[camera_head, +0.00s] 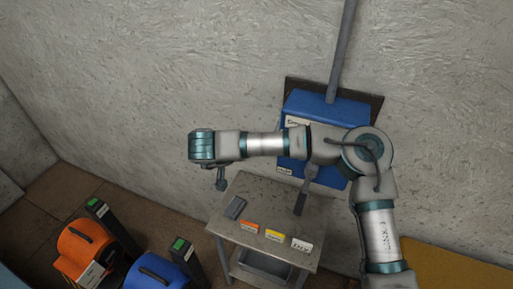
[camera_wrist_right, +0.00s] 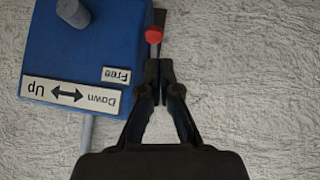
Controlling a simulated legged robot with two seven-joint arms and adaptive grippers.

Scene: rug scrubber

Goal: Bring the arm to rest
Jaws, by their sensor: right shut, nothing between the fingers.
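My right arm (camera_head: 265,143) comes in from the lower right, bends at a large joint and reaches left across the front of the wall. My right gripper (camera_head: 221,186) hangs small and dark below its left end. In the wrist view the right gripper (camera_wrist_right: 161,66) is shut and empty, its black fingertips together. A red-tipped lever (camera_wrist_right: 153,35) shows just beyond the tips; I cannot tell whether they touch. The blue wall box (camera_wrist_right: 60,60) is beside the gripper, with labels reading Up, Down and Free, upside down. My left gripper is not in view.
The blue box (camera_head: 318,105) is on the rough grey wall, partly behind my arm. A small table (camera_head: 270,200) below carries orange, yellow and white blocks and a dark one. An orange machine (camera_head: 75,262) and a blue machine (camera_head: 150,280) stand at lower left.

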